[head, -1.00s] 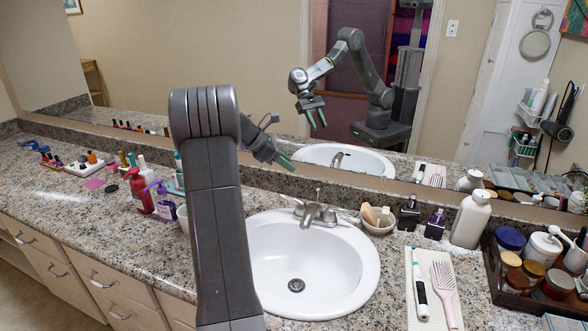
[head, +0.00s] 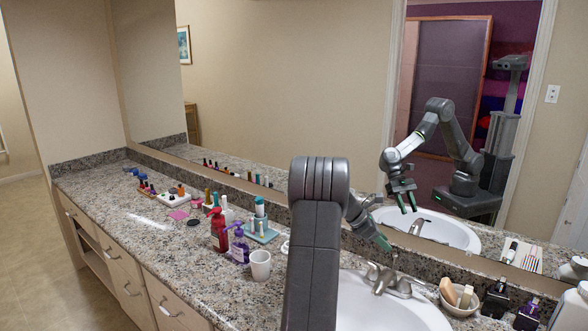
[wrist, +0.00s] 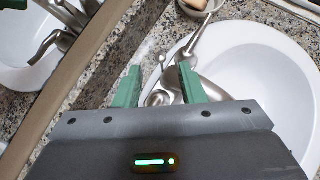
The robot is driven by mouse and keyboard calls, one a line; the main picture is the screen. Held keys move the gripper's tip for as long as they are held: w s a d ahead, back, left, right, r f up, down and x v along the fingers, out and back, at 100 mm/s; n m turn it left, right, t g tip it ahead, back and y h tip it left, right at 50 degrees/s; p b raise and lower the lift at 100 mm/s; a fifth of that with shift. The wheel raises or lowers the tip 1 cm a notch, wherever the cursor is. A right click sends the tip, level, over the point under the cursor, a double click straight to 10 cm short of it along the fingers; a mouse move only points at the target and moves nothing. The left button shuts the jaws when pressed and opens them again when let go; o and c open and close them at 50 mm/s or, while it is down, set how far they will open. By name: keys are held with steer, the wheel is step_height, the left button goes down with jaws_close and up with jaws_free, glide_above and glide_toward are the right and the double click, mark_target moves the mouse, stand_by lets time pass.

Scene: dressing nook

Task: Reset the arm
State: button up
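My gripper (wrist: 160,88) shows in the wrist view with its two green fingers spread apart. Nothing is between them but the faucet (wrist: 192,72) seen beyond. In the head view my gripper (head: 378,238) is partly hidden behind my raised arm, near the mirror side of the sink (head: 395,318). The mirror reflects my gripper and arm above the reflected sink. My gripper appears apart from the faucet (head: 390,278), though the exact gap is hard to tell.
Left of my arm stand a white cup (head: 260,266), a purple pump bottle (head: 240,246) and a red pump bottle (head: 218,232). A bowl (head: 459,300) with soap and dark bottles (head: 496,298) stand right of the sink. The mirror (head: 290,90) rises close behind.

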mark_target(395, 254)
steer(key=x, duration=0.4)
steer(key=shift+d+f, duration=0.15)
steer(key=shift+f, duration=0.05)
steer(key=shift+f+b, duration=0.3)
steer(key=shift+f, duration=0.15)
steer(key=shift+r, duration=0.1)
